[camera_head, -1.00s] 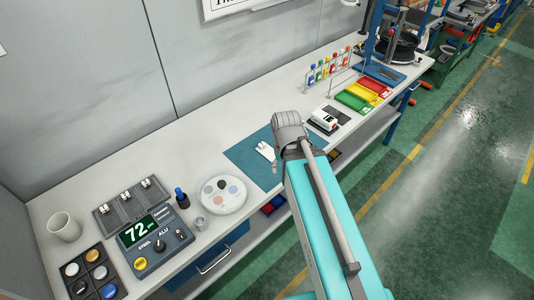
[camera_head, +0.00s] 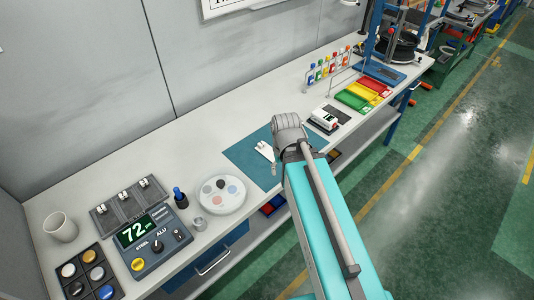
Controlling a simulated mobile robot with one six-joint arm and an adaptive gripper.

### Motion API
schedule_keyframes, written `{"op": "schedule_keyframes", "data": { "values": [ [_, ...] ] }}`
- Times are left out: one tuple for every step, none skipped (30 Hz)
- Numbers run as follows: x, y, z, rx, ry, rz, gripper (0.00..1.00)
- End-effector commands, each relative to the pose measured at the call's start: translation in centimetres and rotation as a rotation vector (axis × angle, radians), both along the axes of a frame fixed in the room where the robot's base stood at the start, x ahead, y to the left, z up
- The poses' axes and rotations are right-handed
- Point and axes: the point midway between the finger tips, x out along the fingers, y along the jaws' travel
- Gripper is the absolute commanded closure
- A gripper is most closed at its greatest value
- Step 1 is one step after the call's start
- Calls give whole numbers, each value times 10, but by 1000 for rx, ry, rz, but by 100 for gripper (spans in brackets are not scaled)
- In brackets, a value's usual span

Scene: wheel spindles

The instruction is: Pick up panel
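The likeliest panel is a dark grey control unit (camera_head: 170,251) at the near left of the bench. It has a green "72" display (camera_head: 138,232), a yellow button and knobs marked STEEL and ALU. It lies apart from my arm (camera_head: 318,220), which reaches over the teal mat (camera_head: 243,158) in the middle.
A round pale palette (camera_head: 222,209), a small metal cup (camera_head: 199,224) and a dark blue bottle (camera_head: 180,197) stand between control unit and mat. A white mug (camera_head: 60,227), a grey tray (camera_head: 119,218) and a black compartment box (camera_head: 76,256) are left. Colored bins (camera_head: 364,92) stand right.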

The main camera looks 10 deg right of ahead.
Motion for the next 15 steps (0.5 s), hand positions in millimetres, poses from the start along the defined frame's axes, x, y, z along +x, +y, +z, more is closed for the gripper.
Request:
{"op": "schedule_keyframes", "data": {
  "values": [
    [0,0,-14,0,0,0,36],
    [0,0,-19,0,0,0,36],
    [0,0,-25,0,0,0,36],
    [0,0,-30,0,0,0,36],
    [0,0,-34,0,0,0,36],
    [0,0,-40,0,0,0,36],
    [0,0,-44,0,0,1,36],
    [0,0,-48,0,0,1,36],
    [0,0,-53,0,0,1,36],
    [0,0,-56,0,0,1,36],
    [0,0,-58,0,0,1,36],
    [0,0,-61,0,0,1,36],
    [0,0,-63,0,0,1,36],
    [0,0,-64,0,0,1,36],
    [0,0,-65,0,0,1,36]
  ]
}}
